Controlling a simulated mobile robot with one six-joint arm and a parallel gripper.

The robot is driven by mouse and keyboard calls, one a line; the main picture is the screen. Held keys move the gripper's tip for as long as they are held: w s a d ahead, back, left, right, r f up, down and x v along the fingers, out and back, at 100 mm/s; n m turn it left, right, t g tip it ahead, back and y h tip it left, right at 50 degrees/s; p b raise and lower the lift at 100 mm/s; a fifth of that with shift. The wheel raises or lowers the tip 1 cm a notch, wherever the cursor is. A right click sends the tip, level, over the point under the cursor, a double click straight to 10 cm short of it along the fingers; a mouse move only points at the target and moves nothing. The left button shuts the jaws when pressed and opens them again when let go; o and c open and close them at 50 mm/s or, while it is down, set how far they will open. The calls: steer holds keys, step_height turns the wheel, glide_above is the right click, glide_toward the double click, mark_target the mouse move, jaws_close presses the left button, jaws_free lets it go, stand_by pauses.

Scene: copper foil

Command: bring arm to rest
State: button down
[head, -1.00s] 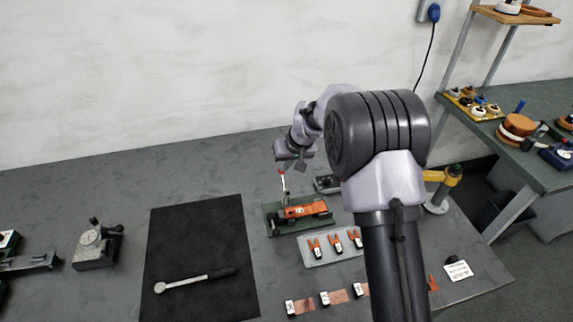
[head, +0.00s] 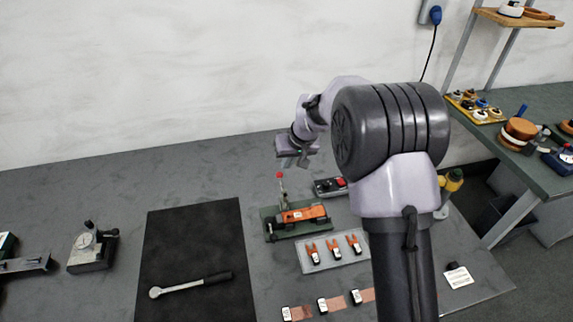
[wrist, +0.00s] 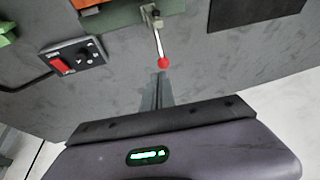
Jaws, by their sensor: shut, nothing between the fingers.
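My gripper (head: 291,163) hangs above the back of the grey bench, pointing down, with nothing in it. Its closed fingers also show in the wrist view (wrist: 158,90), over bare bench just behind a red-knobbed lever. The lever (head: 280,182) stands on a green-based fixture with an orange body (head: 303,215). The gripper is apart from the lever and the fixture. My upper arm covers part of the bench's right side.
A switch box (head: 330,187) sits behind the fixture. A tray of orange-tipped pieces (head: 320,265) and copper strips (head: 333,303) lie in front. A black mat (head: 190,250) holds a ratchet wrench (head: 190,285). A dial gauge stand (head: 92,250) is at left. A wall rises behind.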

steer(key=w+p+v, duration=0.1)
steer(key=p+v, duration=0.1)
steer(key=v, duration=0.8)
steer(key=s+d+r+m+t+b, duration=0.1)
steer(key=s+d+r+m+b, duration=0.1)
steer(key=s+r, duration=0.45)
steer(key=s+d+r+m+b, duration=0.1)
steer(key=s+d+r+b, duration=0.15)
steer(key=s, duration=0.75)
steer(key=s+f+m+b, duration=0.1)
steer(key=s+f+m, duration=0.1)
steer(key=s, duration=0.7)
steer(key=s+d+f+m+t+b, duration=0.1)
steer(key=s+f+m, duration=0.1)
steer(key=s, duration=0.8)
steer(key=shift+d+f+h+b, duration=0.3)
steer(key=shift+d+b, duration=0.05)
